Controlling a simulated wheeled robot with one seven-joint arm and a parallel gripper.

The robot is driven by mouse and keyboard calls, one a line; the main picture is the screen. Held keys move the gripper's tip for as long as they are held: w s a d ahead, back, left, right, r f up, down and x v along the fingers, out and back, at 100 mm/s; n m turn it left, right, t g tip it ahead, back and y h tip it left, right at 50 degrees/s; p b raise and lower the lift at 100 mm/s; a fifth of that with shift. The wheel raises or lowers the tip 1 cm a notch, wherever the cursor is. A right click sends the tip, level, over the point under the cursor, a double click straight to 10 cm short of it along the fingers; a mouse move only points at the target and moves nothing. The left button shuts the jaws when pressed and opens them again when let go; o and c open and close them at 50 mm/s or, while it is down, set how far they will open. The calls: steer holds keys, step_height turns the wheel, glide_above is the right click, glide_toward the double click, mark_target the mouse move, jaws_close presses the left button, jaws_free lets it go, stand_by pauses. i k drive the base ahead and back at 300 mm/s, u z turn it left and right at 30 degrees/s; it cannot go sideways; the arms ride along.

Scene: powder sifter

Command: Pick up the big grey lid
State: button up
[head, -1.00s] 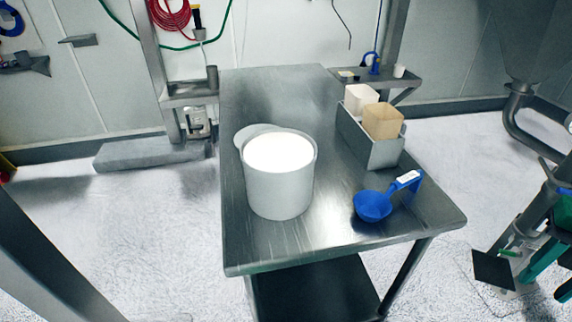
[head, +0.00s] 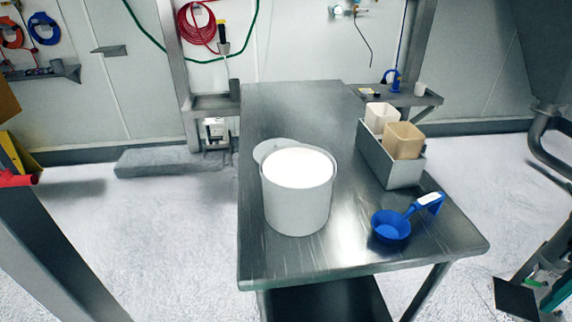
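The big grey lid (head: 268,148) lies behind the grey bucket in the head view, on the metal table. Only a curved part of it shows past the bucket's back left rim; the bucket hides the rest. I cannot tell whether it lies flat or leans on the bucket. The grey bucket (head: 297,210) stands upright and is filled to near its rim with white powder (head: 299,168). My gripper is not in view.
The metal table (head: 290,110) has free room behind the lid and at the front. A blue scoop (head: 391,226) lies at the right front. A metal box (head: 378,160) holds a white container (head: 381,117) and a tan container (head: 403,140). A small shelf (head: 411,96) stands behind.

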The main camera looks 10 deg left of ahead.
mark_target(263, 147)
steer(key=k, duration=1)
steer(key=z, duration=0.45)
steer(key=i, duration=1.2)
steer(key=u, duration=1.5)
